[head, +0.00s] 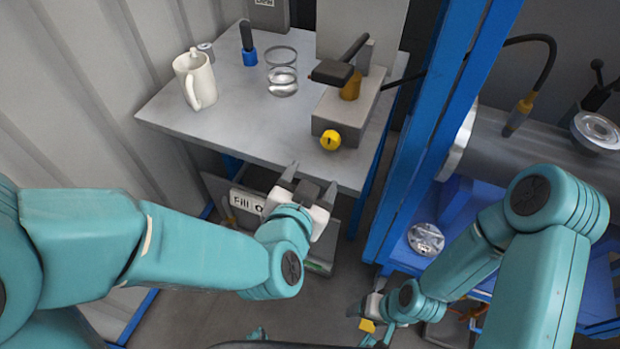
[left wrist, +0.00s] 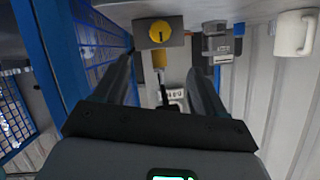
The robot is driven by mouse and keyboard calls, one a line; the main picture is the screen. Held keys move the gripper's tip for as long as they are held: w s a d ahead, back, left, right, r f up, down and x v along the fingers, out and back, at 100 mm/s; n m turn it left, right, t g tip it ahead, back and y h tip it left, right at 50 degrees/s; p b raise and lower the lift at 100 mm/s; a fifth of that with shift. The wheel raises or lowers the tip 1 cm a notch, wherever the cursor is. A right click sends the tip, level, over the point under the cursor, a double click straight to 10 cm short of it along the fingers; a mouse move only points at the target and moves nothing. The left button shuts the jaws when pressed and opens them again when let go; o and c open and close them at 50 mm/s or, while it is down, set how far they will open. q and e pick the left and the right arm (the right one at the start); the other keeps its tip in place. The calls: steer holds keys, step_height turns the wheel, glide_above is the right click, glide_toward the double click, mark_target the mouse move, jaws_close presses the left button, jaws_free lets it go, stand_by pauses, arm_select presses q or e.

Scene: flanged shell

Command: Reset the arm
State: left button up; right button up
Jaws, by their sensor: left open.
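My left arm reaches in from the left in the head view. Its gripper (head: 306,186) is open and empty, just in front of the table's near edge. In the left wrist view its two fingers (left wrist: 160,85) stand apart with nothing between them. My right arm comes in from the right in the head view. Its gripper (head: 366,308) is low, near the bottom middle, small and partly hidden by the arm, so I cannot tell whether its fingers are apart. A small yellow-orange piece (head: 367,325) shows beside it.
The grey table (head: 230,125) holds a white mug (head: 194,80), a clear glass (head: 282,78), a blue-based tool (head: 249,52) and a grey device with a yellow knob (head: 330,140). A blue post (head: 420,130) stands between the arms. A metal flanged part (head: 426,239) lies at right.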

stand_by(0.5)
arm_select(q)
steer(key=a+f+n+g+y+p, duration=0.35)
steer(key=a+f+g+p, duration=0.2)
steer(key=a+f, duration=0.75)
steer(key=s+d+f+n+g+h+p, duration=0.1)
steer(key=s+d+f+n+g+h, duration=0.1)
steer(key=s+f, duration=0.4)
steer(key=s+d+f+n+g+h+p, duration=0.1)
steer(key=s+f+n+g+h, duration=0.1)
steer(key=s+f+g, duration=0.3)
steer(key=s, duration=0.4)
steer(key=shift+d+f+h, duration=0.35)
steer(key=shift+d+f, duration=0.05)
